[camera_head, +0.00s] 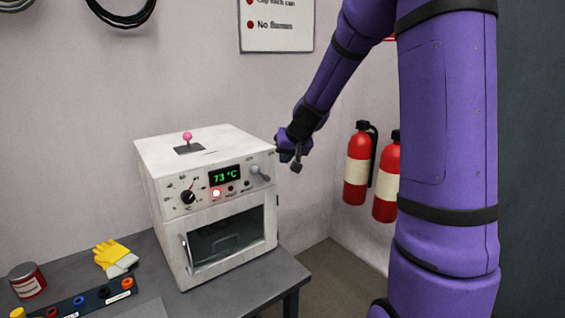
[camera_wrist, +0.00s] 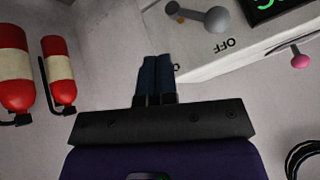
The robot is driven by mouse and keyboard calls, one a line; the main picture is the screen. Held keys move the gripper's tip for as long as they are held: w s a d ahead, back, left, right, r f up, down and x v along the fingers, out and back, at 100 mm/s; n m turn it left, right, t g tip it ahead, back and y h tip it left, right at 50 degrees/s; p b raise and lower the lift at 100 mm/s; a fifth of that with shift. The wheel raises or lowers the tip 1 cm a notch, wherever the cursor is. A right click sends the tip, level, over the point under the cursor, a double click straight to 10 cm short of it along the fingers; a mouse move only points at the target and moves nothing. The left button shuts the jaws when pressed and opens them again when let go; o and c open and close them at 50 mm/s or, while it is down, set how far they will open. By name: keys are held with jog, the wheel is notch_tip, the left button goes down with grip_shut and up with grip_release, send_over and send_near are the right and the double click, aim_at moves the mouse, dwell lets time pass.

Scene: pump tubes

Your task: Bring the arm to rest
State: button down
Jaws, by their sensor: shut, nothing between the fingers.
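My purple arm reaches across the right of the head view. My gripper (camera_head: 297,165) hangs beside the right side of the white oven (camera_head: 222,262), near its upper right corner. In the wrist view my gripper's two dark fingers (camera_wrist: 156,66) lie together, shut and empty. The oven's grey lever (camera_head: 260,172) is just left of my gripper in the head view. It also shows in the wrist view (camera_wrist: 214,19), near an "OFF" mark. The oven display (camera_head: 224,176) reads 73 °C, and a light below it glows red.
Two red fire extinguishers (camera_head: 357,170) hang on the wall right of the oven. The grey table (camera_head: 262,280) carries yellow gloves (camera_head: 112,255), a red can (camera_head: 27,282) and a dark rack (camera_head: 84,303). A pink-knobbed lever (camera_head: 187,137) stands on the oven top.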

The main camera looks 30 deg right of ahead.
jog(key=v, duration=0.7)
jog(key=shift+a, duration=0.2)
jog(key=shift+s, duration=0.1)
jog(key=s+a+r+n, duration=0.3)
jog(key=s+a+r, duration=0.3)
jog(key=s+a, duration=0.65)
jog(key=s+a+n+g, duration=0.1)
jog(key=s+a, duration=0.1)
jog(key=s, duration=1.4)
jog(key=shift+a+g, duration=0.15)
jog(key=shift+g, duration=0.25)
jog(key=c, duration=1.8)
grip_release()
jog(key=shift+c, duration=0.2)
